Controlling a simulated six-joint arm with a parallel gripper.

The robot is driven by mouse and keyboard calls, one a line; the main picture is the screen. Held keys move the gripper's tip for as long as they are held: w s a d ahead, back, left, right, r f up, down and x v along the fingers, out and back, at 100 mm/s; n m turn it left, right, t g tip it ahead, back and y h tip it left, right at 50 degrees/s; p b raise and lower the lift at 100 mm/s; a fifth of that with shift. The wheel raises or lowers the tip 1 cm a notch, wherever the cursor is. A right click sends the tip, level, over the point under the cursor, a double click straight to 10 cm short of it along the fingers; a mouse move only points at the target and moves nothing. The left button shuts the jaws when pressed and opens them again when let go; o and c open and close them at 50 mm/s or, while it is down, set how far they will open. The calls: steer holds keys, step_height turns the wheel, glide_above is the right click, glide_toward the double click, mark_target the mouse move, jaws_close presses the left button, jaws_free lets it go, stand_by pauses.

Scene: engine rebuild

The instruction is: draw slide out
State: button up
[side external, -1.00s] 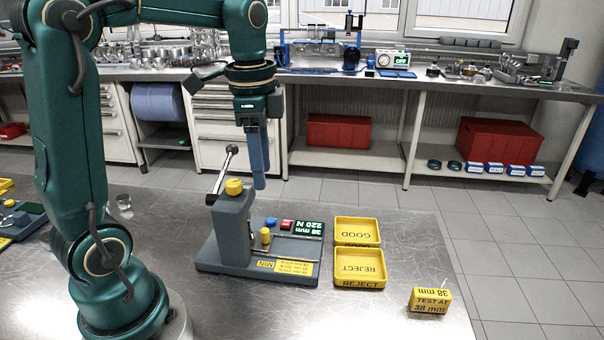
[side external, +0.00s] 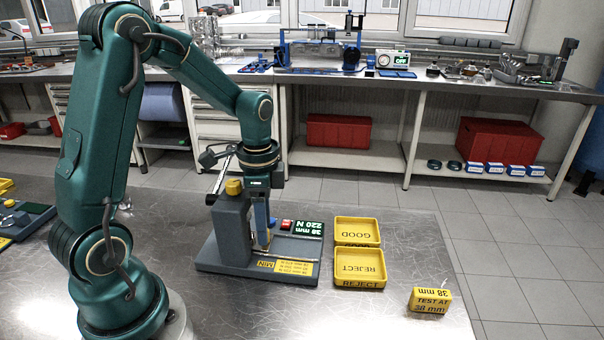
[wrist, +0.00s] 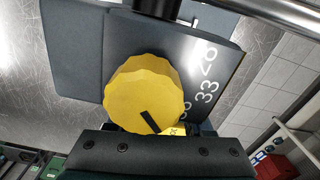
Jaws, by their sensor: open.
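The grey tester (side external: 232,225) stands on the metal table, with a yellow knob (side external: 233,187) on top of its column. In the wrist view the same yellow knob (wrist: 142,95) has a black mark, beside white numbers on the dark housing. My gripper (side external: 264,245) is open and points down in front of the column, its tips low over the tester's base (side external: 225,267). The gripper covers the small yellow post on the base, and I cannot tell whether it touches it. No part clearly recognisable as a slide shows. The fingertips do not show in the wrist view.
A lever (side external: 222,173) rises beside the column. The display (side external: 307,228) reads 38 mm, 220 N. Yellow GOOD (side external: 357,220) and REJECT (side external: 360,284) trays stand to the right. A yellow TEST AT 38 mm block (side external: 430,301) lies farther right. The front table area is clear.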

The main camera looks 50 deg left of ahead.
steer(key=shift+f, duration=0.4)
jaws_close()
stand_by(1.2)
